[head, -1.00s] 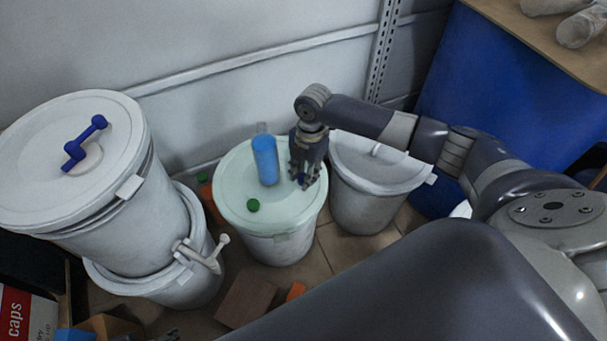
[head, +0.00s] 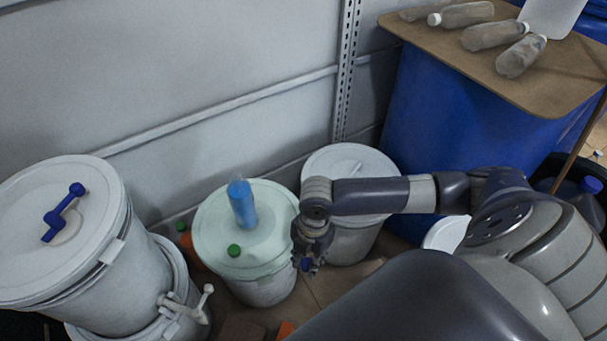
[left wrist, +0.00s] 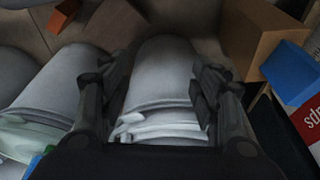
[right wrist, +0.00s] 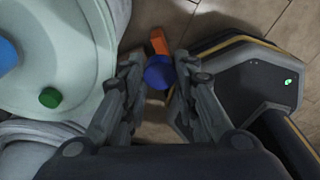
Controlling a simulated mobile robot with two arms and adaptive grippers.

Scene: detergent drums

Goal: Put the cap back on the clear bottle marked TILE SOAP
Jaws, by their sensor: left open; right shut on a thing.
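A bottle with blue contents (head: 242,204) stands upright on the pale green drum lid (head: 265,262). Its top looks clear, and no lettering on it can be read. My right gripper (head: 308,266) is just off the lid's right edge, apart from the bottle, and shut on a blue cap (right wrist: 159,73). A green cap (head: 234,250) lies on the lid; it also shows in the right wrist view (right wrist: 50,97). My left gripper (left wrist: 156,75) is open and empty in its wrist view, facing a grey-white drum. It is outside the head view.
A lidded white drum (head: 350,165) stands behind my right arm. Several clear bottles (head: 495,34) lie on a brown board (head: 440,50) over a blue drum. An orange object (right wrist: 158,40) is on the floor.

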